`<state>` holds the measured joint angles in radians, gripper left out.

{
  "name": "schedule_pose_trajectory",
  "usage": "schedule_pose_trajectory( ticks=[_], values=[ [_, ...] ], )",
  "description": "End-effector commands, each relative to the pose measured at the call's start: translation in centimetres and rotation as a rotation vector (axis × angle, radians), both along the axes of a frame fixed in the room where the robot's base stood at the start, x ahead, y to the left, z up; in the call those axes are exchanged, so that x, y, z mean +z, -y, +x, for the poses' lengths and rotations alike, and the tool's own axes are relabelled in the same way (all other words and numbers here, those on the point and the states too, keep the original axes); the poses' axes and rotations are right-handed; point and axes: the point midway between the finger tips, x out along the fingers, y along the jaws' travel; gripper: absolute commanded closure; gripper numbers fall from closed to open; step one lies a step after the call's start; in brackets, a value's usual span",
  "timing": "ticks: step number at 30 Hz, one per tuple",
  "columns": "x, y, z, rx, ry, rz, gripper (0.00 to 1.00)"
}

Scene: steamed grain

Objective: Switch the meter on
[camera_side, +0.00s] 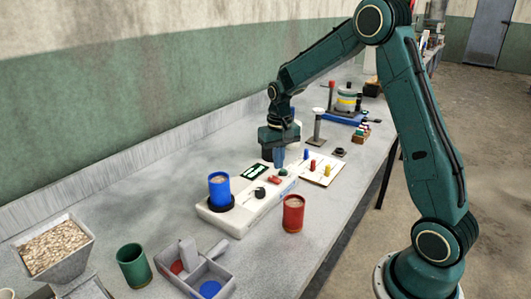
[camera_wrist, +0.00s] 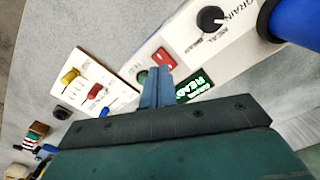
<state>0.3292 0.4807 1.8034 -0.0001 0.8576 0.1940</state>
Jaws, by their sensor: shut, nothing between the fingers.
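The meter (camera_side: 236,217) is a long white box on the bench, and its printed panel (camera_wrist: 242,55) shows in the wrist view. It carries a dark display (camera_side: 255,172) with pale letters, partly readable as "READ" in the wrist view (camera_wrist: 196,84). Beside it are a black knob (camera_wrist: 210,19), a red rectangular switch (camera_wrist: 163,57) and a green round button (camera_wrist: 142,76). My gripper (camera_side: 279,166) is shut and empty, pointing down at the meter's switch end. In the wrist view its fingertips (camera_wrist: 156,70) lie between red switch and green button; I cannot tell whether they touch.
A blue cup (camera_side: 219,188) of grain stands on the meter's near end. A red cup (camera_side: 293,215) stands right of it. A white board with coloured pegs (camera_side: 325,171) adjoins the far end. A green cup (camera_side: 133,266), grey tray (camera_side: 212,270) and grain hopper (camera_side: 57,250) are nearer.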

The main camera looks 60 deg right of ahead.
Motion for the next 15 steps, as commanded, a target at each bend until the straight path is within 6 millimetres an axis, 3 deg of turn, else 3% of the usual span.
schedule_pose_trajectory(
  ticks=[15],
  values=[
    [2.6, 0.0, 0.0, 0.0, 0.0, 0.0, 1.0]
  ],
)
